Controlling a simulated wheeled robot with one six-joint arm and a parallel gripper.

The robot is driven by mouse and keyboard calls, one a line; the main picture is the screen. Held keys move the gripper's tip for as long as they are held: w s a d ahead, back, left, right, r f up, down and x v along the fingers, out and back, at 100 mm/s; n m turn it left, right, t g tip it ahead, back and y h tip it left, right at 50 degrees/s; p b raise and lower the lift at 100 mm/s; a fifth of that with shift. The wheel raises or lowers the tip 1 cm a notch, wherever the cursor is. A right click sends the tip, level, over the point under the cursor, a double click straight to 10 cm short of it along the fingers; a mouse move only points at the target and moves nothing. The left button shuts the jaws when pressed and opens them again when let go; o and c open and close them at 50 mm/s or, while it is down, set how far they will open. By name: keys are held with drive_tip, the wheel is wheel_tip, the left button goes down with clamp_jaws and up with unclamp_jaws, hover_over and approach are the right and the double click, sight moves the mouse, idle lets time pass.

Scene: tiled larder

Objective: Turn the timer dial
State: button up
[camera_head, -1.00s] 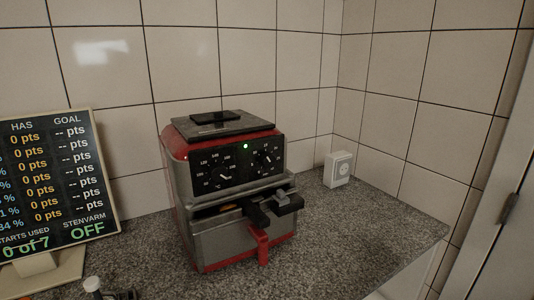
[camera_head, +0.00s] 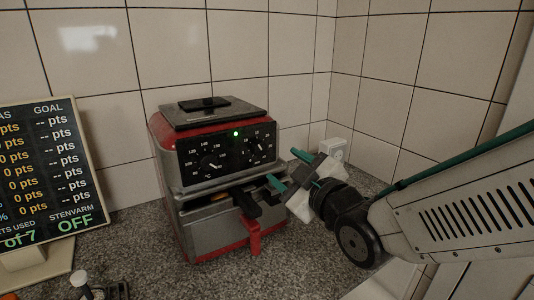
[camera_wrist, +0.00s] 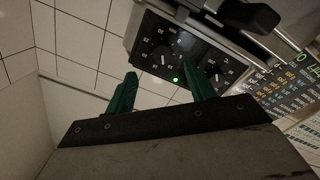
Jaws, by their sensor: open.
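The fryer (camera_head: 172,208) is a red and grey box on the counter with a black front panel. The timer dial (camera_head: 258,147) is the right of two round dials on that panel; the left dial (camera_head: 210,161) has a temperature scale. A green light is lit between them. My gripper (camera_head: 287,168) is open and empty, to the right of the timer dial and apart from it. In the wrist view, the panel shows upside down beyond my two green fingers (camera_wrist: 160,88), the timer dial (camera_wrist: 163,58) between them and the other dial partly behind the right finger.
Black handles (camera_head: 247,203) and a red tab (camera_head: 253,237) stick out below the panel, close to my gripper. A white wall socket (camera_head: 334,149) is behind it. A score board (camera_head: 45,170) stands left. Tiled walls close off the back and right.

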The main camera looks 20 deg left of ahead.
sight(261, 150)
drive_tip(key=shift+y, duration=0.3)
drive_tip(key=x, duration=0.8)
drive_tip(key=shift+s+a+r, duration=0.15)
drive_tip(key=shift+s+a, duration=0.05)
drive_tip(key=c, duration=1)
